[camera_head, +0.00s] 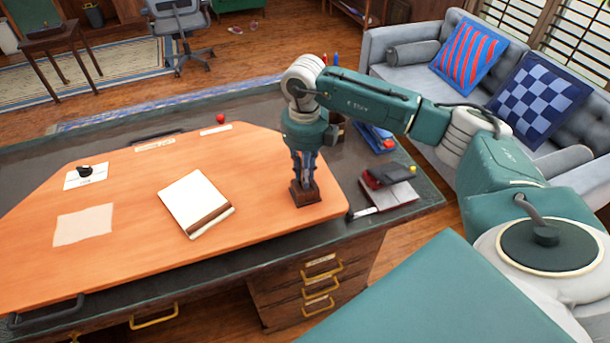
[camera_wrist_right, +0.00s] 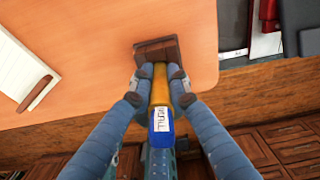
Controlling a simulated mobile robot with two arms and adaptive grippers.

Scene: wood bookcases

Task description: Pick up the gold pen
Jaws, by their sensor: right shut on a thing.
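My right gripper (camera_head: 304,174) points down over the right part of the orange desktop, above a small dark wooden block (camera_head: 305,196). In the wrist view my right gripper (camera_wrist_right: 160,80) is shut on a gold pen (camera_wrist_right: 160,90), which has a blue end with a white label toward the camera. The wooden block (camera_wrist_right: 152,48) lies just beyond the fingertips. Whether the pen's far end is in the block or clear of it cannot be told. In the head view the fingers hide the pen. My left gripper is not in view.
An open notebook (camera_head: 192,197) lies left of the block on the orange desktop (camera_head: 120,240). A red ball (camera_head: 220,118) sits at the desk's back. Books and a dark item (camera_head: 388,175) lie right. A sofa (camera_head: 400,78) stands beyond.

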